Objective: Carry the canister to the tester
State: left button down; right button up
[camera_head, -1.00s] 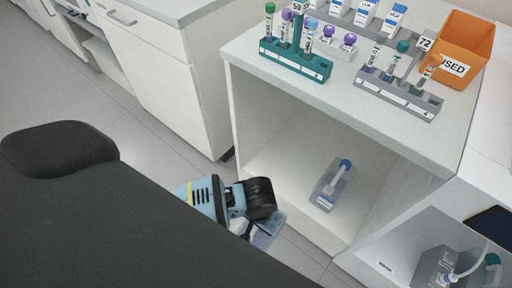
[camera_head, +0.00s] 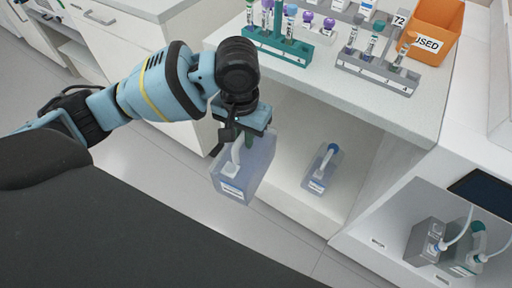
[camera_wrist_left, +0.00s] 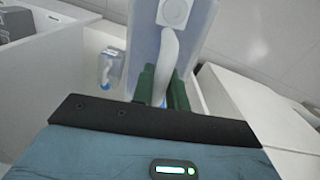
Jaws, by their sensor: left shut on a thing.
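A translucent bluish canister (camera_head: 258,165) with a white handle and a white label hangs below my left gripper (camera_head: 243,136) in the head view. In the left wrist view the gripper's green fingers (camera_wrist_left: 164,88) are shut on the white handle of the canister (camera_wrist_left: 198,30). The canister is in the air in front of the open cabinet. A white unit (camera_head: 372,240) at the lower right, with a dark screen (camera_head: 484,192), may be the tester. Its open bay holds grey containers (camera_head: 424,241) with tubes. My right gripper is not in view.
A smaller clear canister with a blue cap (camera_head: 318,172) lies on the cabinet's lower shelf, right of the held one. The countertop (camera_head: 335,85) above carries a teal tube rack (camera_head: 280,45), a grey rack (camera_head: 375,75) and an orange bin (camera_head: 432,25). Floor is clear at the front.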

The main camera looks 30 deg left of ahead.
pick_arm(q)
notch_tip(320, 180, up, 7)
jog(key=a, duration=0.2)
jog(key=shift+s+r, duration=0.2)
jog(key=shift+s, duration=0.25)
